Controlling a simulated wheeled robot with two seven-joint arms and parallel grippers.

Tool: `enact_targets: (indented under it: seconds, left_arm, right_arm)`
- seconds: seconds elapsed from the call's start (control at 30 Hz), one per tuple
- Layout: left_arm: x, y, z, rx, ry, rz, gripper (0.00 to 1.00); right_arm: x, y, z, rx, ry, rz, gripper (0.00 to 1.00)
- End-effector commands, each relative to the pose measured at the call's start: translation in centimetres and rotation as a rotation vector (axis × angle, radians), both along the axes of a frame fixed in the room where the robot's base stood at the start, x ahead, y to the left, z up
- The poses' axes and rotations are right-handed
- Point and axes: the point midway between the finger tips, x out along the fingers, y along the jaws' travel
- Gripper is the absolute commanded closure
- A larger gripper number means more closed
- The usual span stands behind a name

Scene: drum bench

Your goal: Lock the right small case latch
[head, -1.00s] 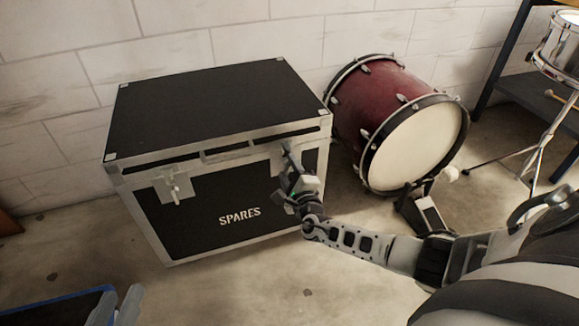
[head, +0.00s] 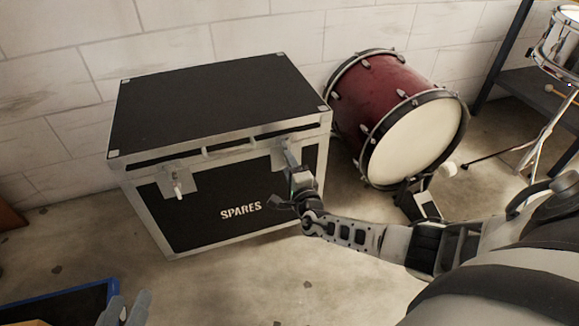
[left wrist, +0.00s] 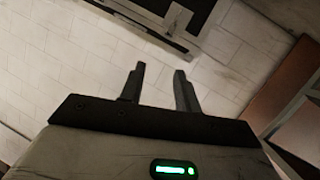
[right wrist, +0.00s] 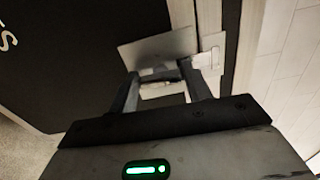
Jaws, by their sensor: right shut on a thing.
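The black SPARES case (head: 225,185) with metal edging stands on the floor, lid down. Its right latch (head: 281,158) is on the front at the upper right, mostly hidden by my right gripper. In the right wrist view a metal latch plate (right wrist: 160,48) shows just past the fingers. My right gripper (head: 289,152) is shut on the latch's light handle (right wrist: 161,88), which lies between the fingertips. The left latch (head: 177,189) hangs at the upper left of the front. My left gripper (left wrist: 158,72) is open and empty; it shows at the head view's bottom edge (head: 124,310).
A red bass drum (head: 400,110) with a pedal (head: 418,203) stands right of the case. A shelf and a snare drum (head: 562,45) are further right. A blue-edged dark panel (head: 60,303) lies at bottom left. The floor before the case is clear.

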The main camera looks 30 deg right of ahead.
Motion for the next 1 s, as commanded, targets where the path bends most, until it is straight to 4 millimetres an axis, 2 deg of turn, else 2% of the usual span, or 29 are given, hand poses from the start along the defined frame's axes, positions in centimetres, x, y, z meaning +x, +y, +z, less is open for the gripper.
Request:
enact_targets:
  seconds: [0.17, 0.2, 0.23, 0.27, 0.53, 0.67, 0.83, 0.93, 1.0]
  left_arm:
    - [0.0, 0.0, 0.1, -0.002, -0.002, 0.001, 0.68]
    - [0.0, 0.0, 0.2, -0.002, -0.003, 0.001, 0.68]
    - [0.0, 0.0, 0.2, -0.003, -0.003, 0.000, 0.68]
    - [0.0, 0.0, 0.2, -0.003, -0.004, 0.001, 0.68]
    - [0.1, 0.0, 0.4, -0.005, -0.008, 0.002, 0.68]
    - [0.1, 0.0, 1.0, 0.006, -0.012, 0.002, 0.68]
    - [0.1, 0.3, 1.5, 0.058, -0.002, 0.001, 0.68]
    - [0.2, 0.7, -0.8, 0.092, 0.085, 0.009, 0.68]
    - [0.2, 0.9, -1.0, 0.103, 0.110, 0.011, 0.68]
  right_arm:
    - [-0.1, 0.0, -0.2, 0.001, 0.002, -0.002, 0.74]
    - [-0.1, 0.0, -0.2, 0.001, 0.002, -0.002, 0.40]
    - [-0.1, 0.0, -0.2, 0.001, 0.002, -0.002, 0.31]
    - [-0.1, 0.0, -0.1, 0.001, 0.002, -0.002, 0.29]
    - [-0.1, 0.0, 0.0, 0.002, 0.001, -0.001, 0.29]
    - [-1.0, 0.2, 0.1, 0.002, 0.001, 0.000, 0.29]
    - [-4.2, 0.9, 0.3, 0.002, 0.006, 0.001, 0.29]
    - [-6.6, 1.5, 0.3, 0.003, 0.005, 0.001, 0.29]
    - [-8.3, 2.0, 0.3, 0.003, 0.005, 0.001, 0.29]
